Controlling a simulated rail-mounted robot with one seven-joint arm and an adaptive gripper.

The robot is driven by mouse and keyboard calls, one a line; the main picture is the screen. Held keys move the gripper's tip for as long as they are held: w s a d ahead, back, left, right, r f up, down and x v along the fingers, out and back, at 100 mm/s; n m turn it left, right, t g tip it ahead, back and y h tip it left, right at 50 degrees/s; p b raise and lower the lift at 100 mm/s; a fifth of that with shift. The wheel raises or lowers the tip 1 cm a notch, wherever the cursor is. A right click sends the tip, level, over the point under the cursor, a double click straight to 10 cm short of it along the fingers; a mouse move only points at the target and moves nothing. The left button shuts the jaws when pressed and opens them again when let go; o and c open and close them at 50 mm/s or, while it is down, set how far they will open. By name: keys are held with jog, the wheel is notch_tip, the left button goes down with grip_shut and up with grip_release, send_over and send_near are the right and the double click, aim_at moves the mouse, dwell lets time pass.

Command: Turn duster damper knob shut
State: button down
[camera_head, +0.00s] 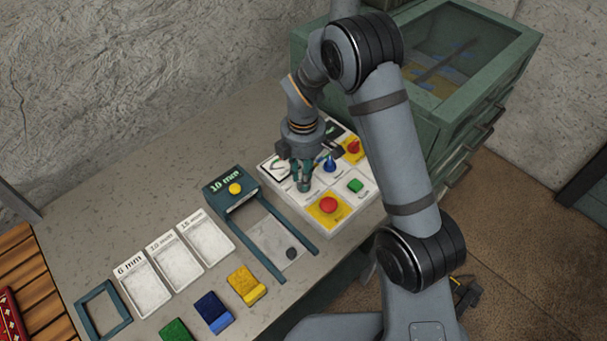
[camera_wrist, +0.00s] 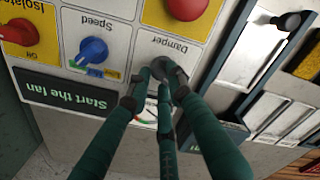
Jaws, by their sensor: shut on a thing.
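The control panel (camera_head: 272,171) is a pale box with labelled squares, at the back of the bench. My gripper (camera_head: 303,185) points down at its left part; it also shows in the wrist view (camera_wrist: 160,80). There its green fingers are shut around the small dark damper knob (camera_wrist: 153,88), beside the upside-down "Damper" label (camera_wrist: 170,45). The fingers hide most of the knob and its pointer, so its exact angle cannot be told. Part of a coloured scale (camera_wrist: 144,118) shows beside it.
Close to the fingers are the blue "Speed" knob (camera_head: 330,164), a large red button (camera_head: 328,205), a green button (camera_head: 355,185) and a red isolator knob (camera_head: 353,147). A dark frame with a "10 mm" block (camera_head: 229,184) stands left of the panel. A green cabinet (camera_head: 430,123) stands behind right.

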dwell(0.5)
jog(key=c, duration=1.5)
grip_release()
jog(key=shift+c, duration=0.2)
notch_tip(320, 180, up, 12)
notch_tip(320, 180, down, 11)
jog(key=shift+f, duration=0.45)
